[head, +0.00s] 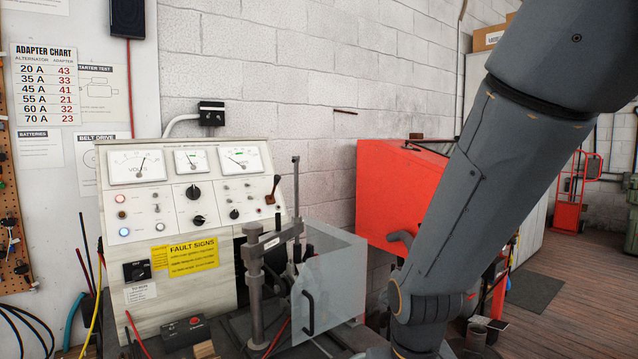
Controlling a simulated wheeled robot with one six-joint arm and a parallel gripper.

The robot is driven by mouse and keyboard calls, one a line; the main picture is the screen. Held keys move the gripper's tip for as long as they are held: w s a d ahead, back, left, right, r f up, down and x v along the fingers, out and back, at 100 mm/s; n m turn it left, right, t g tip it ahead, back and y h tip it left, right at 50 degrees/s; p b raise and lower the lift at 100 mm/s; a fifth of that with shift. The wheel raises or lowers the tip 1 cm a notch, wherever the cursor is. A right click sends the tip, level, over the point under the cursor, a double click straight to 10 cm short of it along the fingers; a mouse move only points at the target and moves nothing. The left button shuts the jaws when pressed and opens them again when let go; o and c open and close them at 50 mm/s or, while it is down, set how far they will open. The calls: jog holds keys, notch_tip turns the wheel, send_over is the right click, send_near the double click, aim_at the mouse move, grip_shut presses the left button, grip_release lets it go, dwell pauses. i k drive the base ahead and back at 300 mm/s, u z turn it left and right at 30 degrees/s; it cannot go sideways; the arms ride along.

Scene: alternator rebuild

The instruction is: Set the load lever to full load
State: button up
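A test bench with a pale control panel (150,215) stands at the left in the head view. A small lever with a brown handle (272,190) sticks out at the panel's right edge, its handle tilted up to the right; it looks like the load lever, but I see no readable label on it. A taller grey upright bar (296,200) stands just right of the panel. My arm crosses the right side of the picture, and its lower end runs out at the bottom edge. My gripper is not in view.
A clear guard with a black handle (308,312) stands in front of the bench's right part, beside a grey clamp post (254,285). A red cabinet (395,195) is behind my arm. A black-and-red box (186,332) lies at the bench front. Wooden floor (585,270) is open at far right.

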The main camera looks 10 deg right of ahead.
aim_at(276, 178)
jog(key=z, duration=0.2)
jog(key=k, duration=0.65)
jog(key=z, duration=0.9)
jog(key=i, duration=0.95)
jog(key=u, duration=0.45)
jog(key=i, duration=0.6)
jog(key=u, duration=1.15)
jog(key=i, duration=0.45)
jog(key=u, duration=0.45)
